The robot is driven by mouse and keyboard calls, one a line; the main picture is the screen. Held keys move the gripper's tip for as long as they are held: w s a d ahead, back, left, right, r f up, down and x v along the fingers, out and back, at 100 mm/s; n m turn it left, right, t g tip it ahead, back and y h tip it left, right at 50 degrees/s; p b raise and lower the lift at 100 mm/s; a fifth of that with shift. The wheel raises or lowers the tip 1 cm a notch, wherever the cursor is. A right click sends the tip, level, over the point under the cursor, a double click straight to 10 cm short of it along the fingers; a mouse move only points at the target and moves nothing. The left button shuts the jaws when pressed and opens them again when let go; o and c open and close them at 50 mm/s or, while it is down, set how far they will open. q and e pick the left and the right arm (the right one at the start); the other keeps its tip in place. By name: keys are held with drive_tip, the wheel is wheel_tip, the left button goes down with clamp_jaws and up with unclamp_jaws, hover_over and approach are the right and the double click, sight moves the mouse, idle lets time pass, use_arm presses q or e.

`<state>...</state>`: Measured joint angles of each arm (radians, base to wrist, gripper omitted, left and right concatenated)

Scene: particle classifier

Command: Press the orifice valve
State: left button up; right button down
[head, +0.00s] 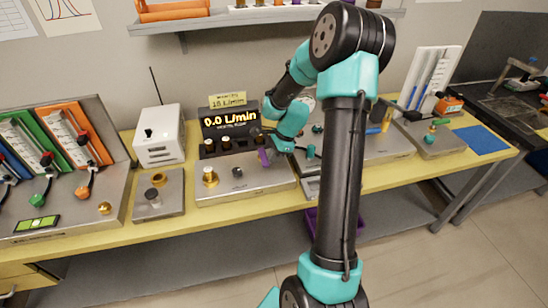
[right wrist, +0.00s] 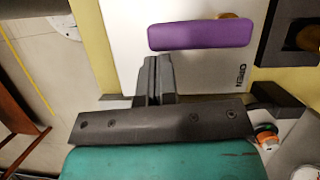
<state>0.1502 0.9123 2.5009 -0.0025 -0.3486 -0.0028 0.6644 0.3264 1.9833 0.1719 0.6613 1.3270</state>
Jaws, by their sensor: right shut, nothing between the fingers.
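A purple bar-shaped handle (head: 264,157) stands on the grey panel below the display in the head view. In the right wrist view the purple handle (right wrist: 200,35) lies across the top, above a white plate with a label that seems to read "OPEN". My right gripper (head: 274,149) is beside the handle in the head view, partly hidden by its own arm. In the right wrist view its fingers (right wrist: 157,62) are shut and empty, with their tips just below the handle's left part. I cannot tell whether they touch it. My left gripper is not in view.
The black display (head: 230,128) reads 0.0 L/min, with a yellow sign above it reading 10 L/min. Brass knob (head: 210,177) and grey knob (head: 238,172) stand on the same panel. A white box (head: 158,135) is to the left. A shelf (head: 235,20) runs above.

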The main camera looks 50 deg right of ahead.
drive_tip(key=v, duration=0.9)
drive_tip(key=shift+s+r, duration=0.25)
drive_tip(key=shift+r, duration=0.1)
